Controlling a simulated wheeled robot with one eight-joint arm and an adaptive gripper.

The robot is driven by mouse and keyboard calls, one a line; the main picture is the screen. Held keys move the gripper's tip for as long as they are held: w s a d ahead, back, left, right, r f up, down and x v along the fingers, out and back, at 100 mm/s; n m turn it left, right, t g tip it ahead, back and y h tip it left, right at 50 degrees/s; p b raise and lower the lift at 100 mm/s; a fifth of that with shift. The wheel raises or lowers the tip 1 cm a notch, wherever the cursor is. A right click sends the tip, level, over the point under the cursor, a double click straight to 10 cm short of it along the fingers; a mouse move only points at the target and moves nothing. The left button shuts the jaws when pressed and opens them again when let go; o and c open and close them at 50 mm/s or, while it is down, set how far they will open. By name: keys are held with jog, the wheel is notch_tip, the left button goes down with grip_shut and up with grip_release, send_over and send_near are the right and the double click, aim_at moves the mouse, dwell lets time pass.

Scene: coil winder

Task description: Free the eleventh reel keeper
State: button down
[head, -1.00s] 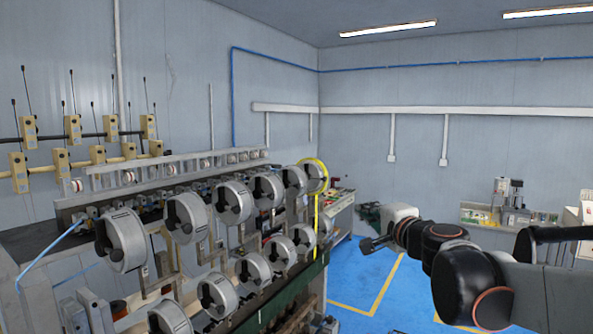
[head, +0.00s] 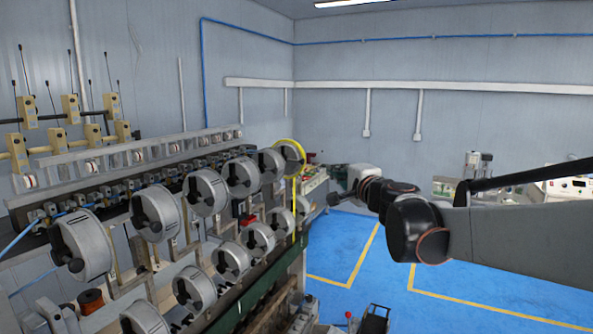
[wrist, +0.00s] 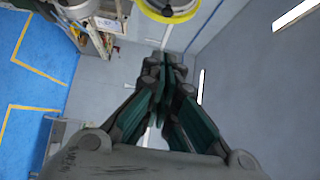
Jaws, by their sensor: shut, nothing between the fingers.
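Two rows of grey reels run along the coil winder (head: 262,283) in the head view, with dark keeper pieces on their fronts. The upper row includes a near reel (head: 82,245) and a far reel with a yellow rim (head: 289,157). The lower row includes a reel (head: 195,288) and a partly hidden far one (head: 280,222). I cannot tell which keeper is the eleventh. My gripper (head: 335,198) is right of the far reels, apart from them. In the wrist view my gripper (wrist: 165,62) is shut and empty; a yellow-rimmed reel (wrist: 170,10) is cut off at the top edge.
Blue floor with yellow lines (head: 345,262) lies open right of the winder. A small black item with a red knob (head: 372,320) is at the bottom edge. A bench with equipment (head: 570,187) stands far right. Guide bars (head: 110,155) run behind the reels.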

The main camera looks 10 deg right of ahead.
aim_at(305, 161)
jog(key=w+a+p, duration=0.2)
jog(key=w+a, duration=0.2)
jog(key=w, duration=0.4)
jog(key=shift+w+p, duration=0.25)
jog(key=shift+p, duration=0.05)
jog(key=shift+a, duration=0.15)
jog(key=shift+w+a+f+b, duration=0.1)
jog(key=shift+w+a+b, duration=0.25)
jog(key=shift+a, duration=0.25)
jog(key=shift+w+a+b, duration=0.2)
jog(key=shift+w+a, duration=0.25)
jog(key=shift+a, duration=0.1)
jog(key=shift+d, duration=0.1)
